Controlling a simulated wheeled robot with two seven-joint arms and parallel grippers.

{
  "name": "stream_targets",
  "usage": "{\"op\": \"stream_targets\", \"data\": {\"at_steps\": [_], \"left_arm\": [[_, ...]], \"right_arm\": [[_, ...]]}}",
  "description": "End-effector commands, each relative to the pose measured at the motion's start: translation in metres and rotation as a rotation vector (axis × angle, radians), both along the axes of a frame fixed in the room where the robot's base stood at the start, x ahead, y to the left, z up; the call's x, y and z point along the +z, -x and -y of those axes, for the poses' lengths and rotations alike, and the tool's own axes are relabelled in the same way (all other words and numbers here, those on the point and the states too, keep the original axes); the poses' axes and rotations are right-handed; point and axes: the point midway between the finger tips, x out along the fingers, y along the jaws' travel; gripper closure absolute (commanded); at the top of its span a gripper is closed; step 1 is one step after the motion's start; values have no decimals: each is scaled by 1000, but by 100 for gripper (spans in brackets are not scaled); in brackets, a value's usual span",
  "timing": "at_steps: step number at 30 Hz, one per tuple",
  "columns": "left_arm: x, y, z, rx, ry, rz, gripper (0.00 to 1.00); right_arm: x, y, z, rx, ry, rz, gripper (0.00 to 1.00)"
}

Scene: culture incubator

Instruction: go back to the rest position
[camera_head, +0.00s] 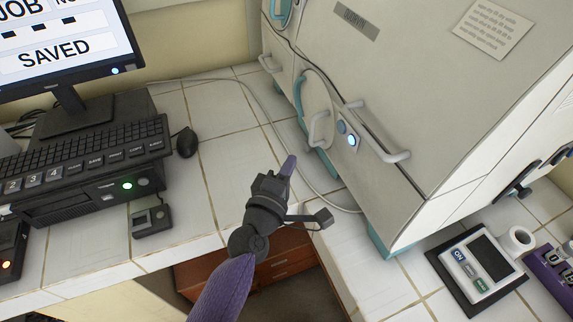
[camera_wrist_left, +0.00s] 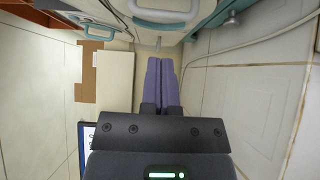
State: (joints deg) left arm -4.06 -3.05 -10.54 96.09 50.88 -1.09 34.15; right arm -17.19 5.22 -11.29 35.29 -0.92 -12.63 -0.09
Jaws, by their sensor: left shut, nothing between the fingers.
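My left gripper (camera_head: 289,165) is over the white tiled bench in the head view, in front of the incubator (camera_head: 385,85). Its purple fingers are together and hold nothing. The left wrist view shows the same closed fingers (camera_wrist_left: 161,84) from behind, with a white handle of the incubator (camera_wrist_left: 165,10) beyond them. The fingertips are apart from the incubator handle (camera_head: 318,128) in the head view. My right gripper is in neither view.
A monitor reading SAVED (camera_head: 55,45), a keyboard (camera_head: 85,155) and a mouse (camera_head: 186,142) stand on the left. A small balance-like device (camera_head: 478,268) sits at the right. A cable crosses the bench beside my gripper. Wooden drawers (camera_head: 280,268) are below.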

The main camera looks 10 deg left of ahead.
Motion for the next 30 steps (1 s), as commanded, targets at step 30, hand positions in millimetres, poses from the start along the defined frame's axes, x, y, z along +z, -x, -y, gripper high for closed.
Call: {"op": "stream_targets", "data": {"at_steps": [30], "left_arm": [[-392, 371, -98, -1085, -1433, -898, 100]], "right_arm": [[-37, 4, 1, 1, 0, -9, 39]]}}
